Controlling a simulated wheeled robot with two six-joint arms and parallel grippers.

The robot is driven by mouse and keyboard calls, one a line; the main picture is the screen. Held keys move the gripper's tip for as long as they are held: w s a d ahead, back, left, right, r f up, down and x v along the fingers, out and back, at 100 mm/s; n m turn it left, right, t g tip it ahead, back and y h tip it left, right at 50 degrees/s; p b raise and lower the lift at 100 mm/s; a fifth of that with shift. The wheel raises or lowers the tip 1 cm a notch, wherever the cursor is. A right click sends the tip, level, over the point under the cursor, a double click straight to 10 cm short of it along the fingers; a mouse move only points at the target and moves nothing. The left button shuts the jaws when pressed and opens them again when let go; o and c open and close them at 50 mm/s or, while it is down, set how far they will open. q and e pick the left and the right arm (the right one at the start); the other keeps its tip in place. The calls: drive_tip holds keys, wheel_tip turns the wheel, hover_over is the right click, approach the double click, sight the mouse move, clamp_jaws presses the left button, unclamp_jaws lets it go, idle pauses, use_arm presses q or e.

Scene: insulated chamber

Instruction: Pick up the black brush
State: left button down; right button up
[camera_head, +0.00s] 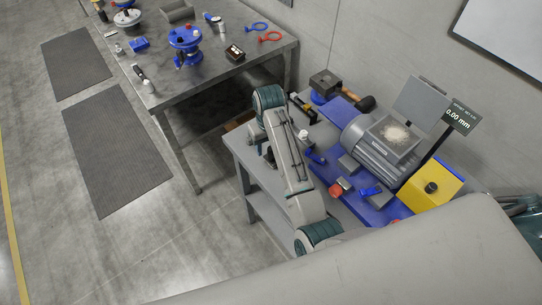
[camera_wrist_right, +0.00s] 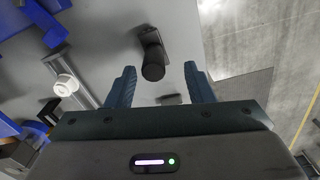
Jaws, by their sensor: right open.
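A black, round-handled piece (camera_wrist_right: 152,62) with a dark flat part behind it shows in the right wrist view; it looks like the black brush. It sits over the grey table top, between and just beyond the fingertips of my right gripper (camera_wrist_right: 159,70). The gripper is open, with a gap on both sides of the handle. In the head view the right gripper (camera_head: 269,155) is mostly hidden beside my arm link, above the left part of the small grey table (camera_head: 243,155). The brush is not clearly seen there. My left gripper is not in view.
A white knob (camera_wrist_right: 65,85) and blue machine parts (camera_wrist_right: 32,18) stand left in the wrist view. In the head view a motor (camera_head: 375,145) on a blue base fills the table's right side. A larger workbench (camera_head: 165,85) with several items stands upper left.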

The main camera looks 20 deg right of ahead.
sight(269, 158)
drive_tip(key=f+p, duration=0.1)
drive_tip(key=f, duration=0.2)
drive_tip(key=f+p, duration=0.1)
drive_tip(key=shift+d+f+p, duration=0.2)
drive_tip(key=shift+d+p, duration=0.1)
drive_tip(key=shift+d, duration=0.05)
drive_tip(key=shift+f, duration=0.6)
drive_tip(key=c, duration=1)
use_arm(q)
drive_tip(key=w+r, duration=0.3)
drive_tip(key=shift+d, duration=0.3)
use_arm(e)
clamp_jaws()
